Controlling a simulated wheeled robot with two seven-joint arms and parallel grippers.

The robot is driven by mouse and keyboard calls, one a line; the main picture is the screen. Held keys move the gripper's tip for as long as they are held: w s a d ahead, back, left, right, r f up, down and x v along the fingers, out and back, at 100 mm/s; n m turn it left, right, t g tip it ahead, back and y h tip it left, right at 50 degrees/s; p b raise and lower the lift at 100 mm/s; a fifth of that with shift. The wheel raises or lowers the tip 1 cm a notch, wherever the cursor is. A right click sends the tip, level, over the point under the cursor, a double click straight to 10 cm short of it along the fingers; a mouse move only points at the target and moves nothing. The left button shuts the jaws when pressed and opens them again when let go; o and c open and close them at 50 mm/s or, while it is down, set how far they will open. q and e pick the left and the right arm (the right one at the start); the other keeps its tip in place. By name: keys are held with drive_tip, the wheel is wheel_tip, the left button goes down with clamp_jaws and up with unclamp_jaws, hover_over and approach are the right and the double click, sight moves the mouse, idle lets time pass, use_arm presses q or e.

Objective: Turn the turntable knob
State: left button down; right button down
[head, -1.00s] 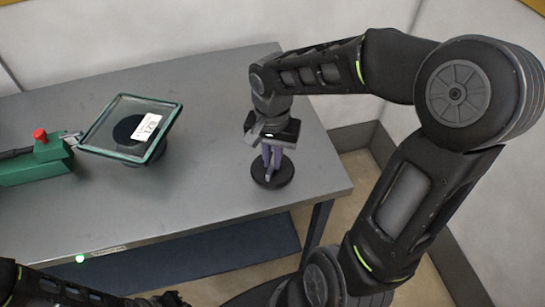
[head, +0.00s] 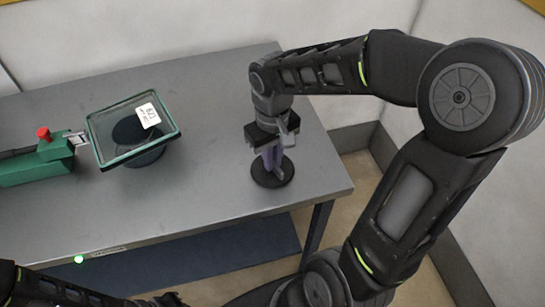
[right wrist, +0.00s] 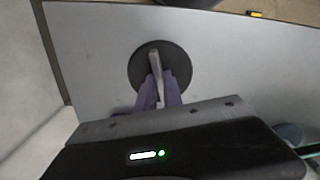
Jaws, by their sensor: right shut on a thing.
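The turntable knob is a round black disc (head: 273,172) with a grey upright grip (right wrist: 155,68), standing on the table near its right end. My right gripper (head: 271,158) reaches down from above with purple fingers. It is shut on the grip of the knob, one finger on each side, also in the right wrist view (right wrist: 159,90). A square tray with a teal rim (head: 98,147) sits tilted on a dark round base (head: 146,158) left of the knob, with a white label (head: 148,115) on it. My left gripper does not show clearly at the bottom left edge.
A green clamp-like device (head: 35,165) with a red button (head: 43,134) stands at the table's left, close to the tray. The grey table (head: 215,95) is clear between tray and knob. A wall runs behind the table.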

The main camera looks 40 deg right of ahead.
drive_tip(key=n, duration=0.3)
drive_tip(key=shift+n, duration=2.2)
drive_tip(key=c, duration=1.5)
unclamp_jaws()
drive_tip(key=shift+r, duration=0.1)
drive_tip(key=shift+r, duration=3.85)
